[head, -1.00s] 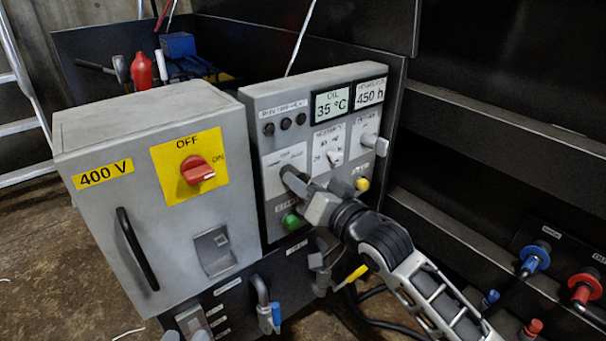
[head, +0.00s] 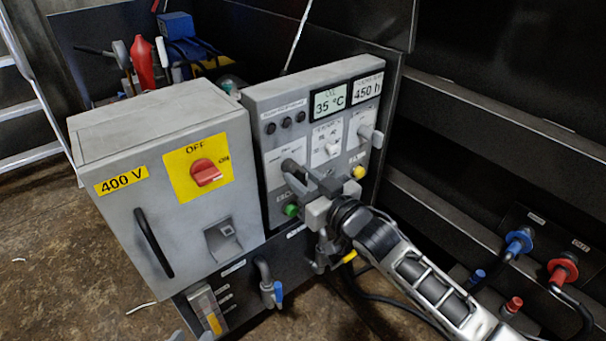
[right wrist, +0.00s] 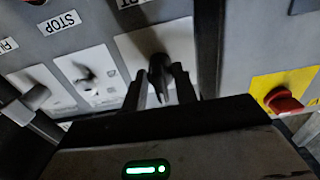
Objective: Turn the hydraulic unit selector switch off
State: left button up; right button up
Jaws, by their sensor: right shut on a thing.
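The grey control panel (head: 315,90) carries a black selector knob (head: 291,165) on a white plate at its lower left. My right gripper (head: 304,178) is at this knob. In the right wrist view the dark knob (right wrist: 159,66) sits between the two fingers of my right gripper (right wrist: 160,84), which are shut on it. The fingers partly hide the knob, and its plate lettering is too small to read. A smaller selector (head: 332,149) and a grey lever-like selector (head: 370,135) sit further right on the panel. My left gripper is not in view.
A grey 400 V cabinet (head: 110,230) with a red OFF/ON switch (head: 206,172) stands left of the panel. A green button (head: 291,210) and a yellow button (head: 358,172) are close to my gripper. Blue and red hose couplings (head: 563,268) are at right.

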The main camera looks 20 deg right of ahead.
dwell(0.3)
jog(key=o, duration=0.6)
